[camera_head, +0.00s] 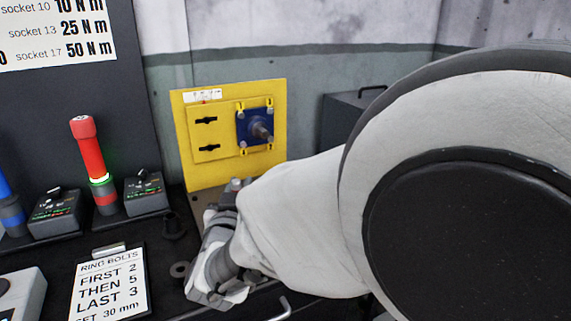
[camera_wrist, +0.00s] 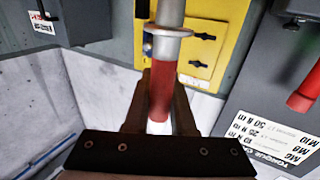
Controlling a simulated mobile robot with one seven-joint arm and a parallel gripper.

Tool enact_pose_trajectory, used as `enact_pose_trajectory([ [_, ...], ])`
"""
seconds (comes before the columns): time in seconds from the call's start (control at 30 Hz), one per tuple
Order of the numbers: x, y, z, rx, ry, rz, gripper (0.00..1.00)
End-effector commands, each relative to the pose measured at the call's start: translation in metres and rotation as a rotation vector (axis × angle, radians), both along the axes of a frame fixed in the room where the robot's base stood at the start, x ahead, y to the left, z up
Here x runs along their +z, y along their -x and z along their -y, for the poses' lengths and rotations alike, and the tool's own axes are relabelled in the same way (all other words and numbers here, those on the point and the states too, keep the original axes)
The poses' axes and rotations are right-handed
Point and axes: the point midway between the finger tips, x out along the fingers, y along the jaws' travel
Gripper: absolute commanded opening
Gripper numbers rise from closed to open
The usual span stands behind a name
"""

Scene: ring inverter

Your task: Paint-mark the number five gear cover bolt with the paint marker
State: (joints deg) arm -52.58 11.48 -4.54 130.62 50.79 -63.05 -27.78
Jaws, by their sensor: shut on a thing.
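My gripper (camera_wrist: 160,88) is shut on a rod-like tool, seemingly the paint marker (camera_wrist: 163,85), with a red band, pale collar, grey metal barrel and white lower end. In the head view my gripper (camera_head: 224,200) is low in front of the yellow panel (camera_head: 180,150), partly hidden by my arm. A blue square cover (camera_head: 243,122) with a grey shaft stub and bolts near its corners is on the panel. Bolt numbers are not readable, so I cannot tell which is five. The held tool appears apart from the cover.
A red-handled tool (camera_head: 88,150) stands upright on the dark bench at left, beside small boxes with displays (camera_head: 146,193). A bolt-order card (camera_head: 108,285) lies in front. A dark cabinet (camera_head: 345,120) stands right of the panel. Grey walls are close behind.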

Motion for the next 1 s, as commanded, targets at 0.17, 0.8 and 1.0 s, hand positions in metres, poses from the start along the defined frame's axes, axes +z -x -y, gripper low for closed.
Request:
enact_pose_trajectory([
  [0.17, -0.0019, 0.0, 0.0, 0.0, 0.0, 0.0, 0.0],
  [0.8, -0.0073, 0.0, 0.0001, 0.0, 0.0, 0.0, 0.0],
  [1.0, -0.0084, 0.0, 0.0001, 0.0, 0.0, -0.001, 0.0],
])
